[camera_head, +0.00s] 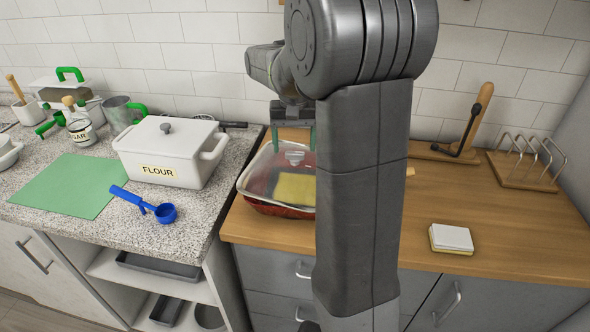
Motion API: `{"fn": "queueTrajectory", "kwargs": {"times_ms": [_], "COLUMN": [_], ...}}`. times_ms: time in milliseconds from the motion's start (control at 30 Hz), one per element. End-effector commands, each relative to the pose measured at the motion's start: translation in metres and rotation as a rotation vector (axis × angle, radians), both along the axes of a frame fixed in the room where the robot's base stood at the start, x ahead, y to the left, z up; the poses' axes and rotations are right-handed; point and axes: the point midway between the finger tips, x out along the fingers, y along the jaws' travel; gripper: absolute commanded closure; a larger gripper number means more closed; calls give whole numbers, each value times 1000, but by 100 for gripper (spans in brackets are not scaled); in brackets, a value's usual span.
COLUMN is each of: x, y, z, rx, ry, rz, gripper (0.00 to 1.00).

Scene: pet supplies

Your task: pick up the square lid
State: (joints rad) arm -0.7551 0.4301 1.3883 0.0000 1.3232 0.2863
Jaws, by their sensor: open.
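A clear, square-looking lid (259,173) with a small glassy knob lies over a red dish (272,209) on the wooden counter. Something yellow (295,188) shows through it. My gripper (293,139) is open, pointing down, with its green-tipped fingers apart over the knob area. I cannot tell from this view whether the fingers touch the lid. My own arm hides the right part of the lid and dish.
A white FLOUR box (168,152) with a knobbed lid stands left on the speckled counter, beside a blue measuring scoop (150,206) and a green mat (66,186). Right are a sponge (451,238), a wire rack (527,163) and a wooden stand (474,120). The right front wood is mostly clear.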

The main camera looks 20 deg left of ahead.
Motion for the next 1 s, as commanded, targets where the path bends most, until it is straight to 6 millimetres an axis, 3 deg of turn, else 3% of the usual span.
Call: {"fn": "queueTrajectory", "kwargs": {"times_ms": [200,500,833,867,1000], "x": [-1,-1,-1,-1,-1], "y": [-2,-2,-2,-2,-1], "z": [-29,-33,-33,-33,-32], "rx": [-1,1,1,1,2], "ry": [2,0,0,0,-2], "rz": [1,1,1,1,1], "gripper": [29,31,96,100,100]}}
